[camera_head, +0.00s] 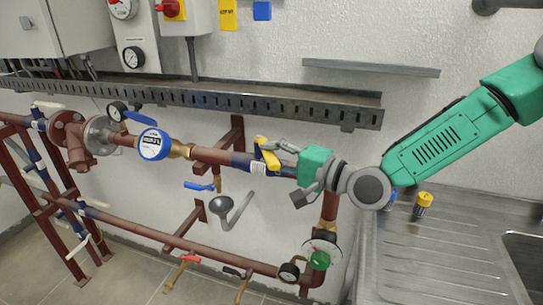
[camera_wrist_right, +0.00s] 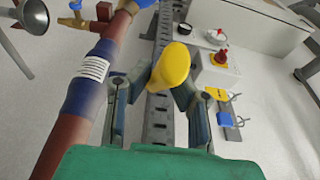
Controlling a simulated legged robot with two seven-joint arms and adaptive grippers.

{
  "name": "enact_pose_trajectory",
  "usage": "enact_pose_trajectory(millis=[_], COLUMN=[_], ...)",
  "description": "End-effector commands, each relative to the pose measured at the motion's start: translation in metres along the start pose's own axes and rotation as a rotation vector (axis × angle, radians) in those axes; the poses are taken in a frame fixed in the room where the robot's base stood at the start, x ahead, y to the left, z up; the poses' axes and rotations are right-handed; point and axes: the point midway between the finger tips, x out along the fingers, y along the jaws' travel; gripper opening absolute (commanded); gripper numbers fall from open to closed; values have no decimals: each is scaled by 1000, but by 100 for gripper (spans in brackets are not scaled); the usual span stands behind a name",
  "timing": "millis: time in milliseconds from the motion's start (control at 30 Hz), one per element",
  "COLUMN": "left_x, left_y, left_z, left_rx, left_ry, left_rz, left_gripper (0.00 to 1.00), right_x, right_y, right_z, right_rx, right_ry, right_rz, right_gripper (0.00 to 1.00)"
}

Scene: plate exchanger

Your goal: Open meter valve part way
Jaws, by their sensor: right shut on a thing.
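The meter valve has a yellow handle (camera_head: 266,153) above a dark blue sleeve with a white label (camera_head: 258,168) on the red-brown pipe. The handle also shows in the right wrist view (camera_wrist_right: 172,68), where its rounded end stands up between my fingers. My right gripper (camera_head: 280,148) reaches in from the right, shut on the yellow handle; its fingers also show in the right wrist view (camera_wrist_right: 155,105). The gripper hides part of the handle and the valve body. The round blue water meter (camera_head: 154,144) sits on the same pipe to the left. My left gripper is not in view.
A slotted metal rail (camera_head: 200,97) runs along the wall above the pipe. A blue-handled tap (camera_head: 200,186) and a grey funnel (camera_head: 232,212) are below. A steel sink counter (camera_head: 430,250) with a yellow-capped item (camera_head: 424,200) stands at the right.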

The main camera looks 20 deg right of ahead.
Motion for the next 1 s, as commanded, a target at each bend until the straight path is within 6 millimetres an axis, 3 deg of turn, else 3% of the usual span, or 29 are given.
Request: enact_pose_trajectory(millis=[400,433,467,833,1000], left_x=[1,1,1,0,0], left_y=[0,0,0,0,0], left_z=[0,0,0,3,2], left_rx=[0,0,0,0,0], left_ry=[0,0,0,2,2], left_rz=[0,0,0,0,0], left_gripper=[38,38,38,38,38], right_x=[-2,-2,-2,-8,-31], right_y=[6,6,6,1,1], right_z=[4,4,4,1,-1], right_rx=[3,3,3,2,5], right_ry=[-28,-28,-28,-22,-20], right_rz=[13,13,13,0,-1], right_gripper=[0,26,35,35,35])
